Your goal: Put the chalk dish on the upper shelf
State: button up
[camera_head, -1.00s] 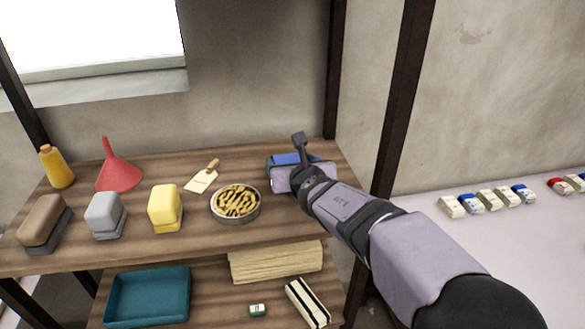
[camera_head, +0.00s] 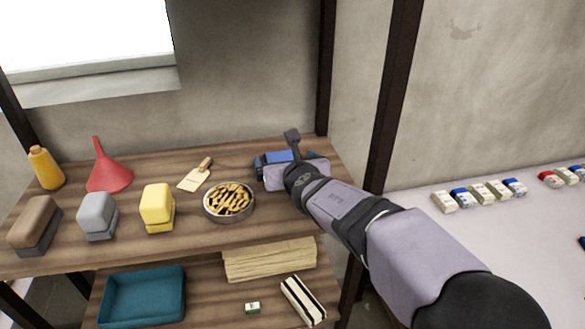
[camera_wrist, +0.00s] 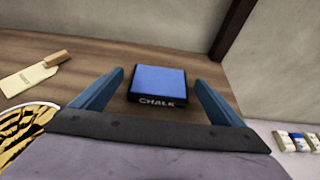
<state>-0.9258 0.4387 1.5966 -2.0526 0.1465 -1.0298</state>
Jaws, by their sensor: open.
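The chalk dish (camera_wrist: 158,92), a dark box with a blue top and the word CHALK on its near side, rests on the wooden upper shelf in the wrist view. Its blue top also shows in the head view (camera_head: 283,157) at the shelf's right end, partly hidden by my gripper. My gripper (camera_wrist: 159,76) is open, with one blue finger to each side of the dish. Bare shelf shows between the dish and both fingers, so it is not gripped. The upper shelf (camera_head: 150,250) runs across the left half of the head view.
A round tin with striped contents (camera_head: 229,201) stands left of my gripper. A dark post (camera_head: 396,100) rises right of the shelf. A teal tray (camera_head: 143,297) is below.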

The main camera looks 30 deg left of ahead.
jog(key=v, duration=1.1)
jog(key=shift+s+d, duration=0.1)
jog(key=shift+s, duration=0.05)
jog(key=shift+f, duration=0.1)
